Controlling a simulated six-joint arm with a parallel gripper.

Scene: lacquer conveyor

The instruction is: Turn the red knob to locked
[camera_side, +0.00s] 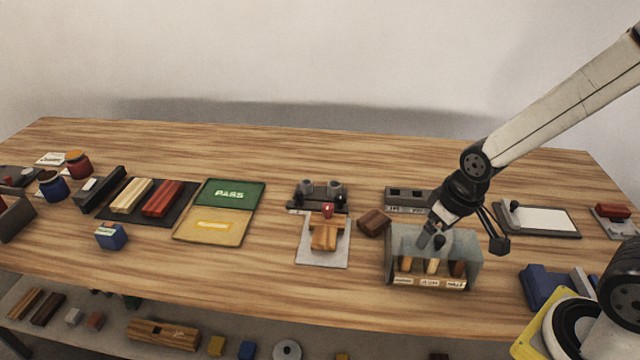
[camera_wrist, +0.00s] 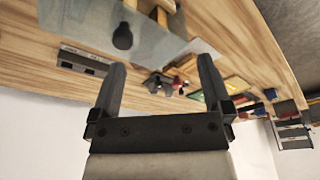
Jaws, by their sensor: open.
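The red knob (camera_side: 327,209) is small and sits at the front of a dark fixture (camera_side: 318,194) near the middle of the table, just behind a wooden block (camera_side: 325,236) on a pale plate. A small red part, seemingly the same knob, shows between my fingers in the wrist view (camera_wrist: 177,80); its setting is too small to read. My gripper (camera_side: 432,240) is open and empty, well right of the knob, over a clear-walled bin. Its two fingers (camera_wrist: 160,72) are spread wide in the wrist view.
The clear-walled bin (camera_side: 466,242) has several compartments holding wooden pieces. A brown block (camera_side: 374,222) lies between it and the fixture. A grey slotted block (camera_side: 407,196) stands behind the bin. Green PASS and yellow panels (camera_side: 228,194) lie left. Bare table lies in front of the panels.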

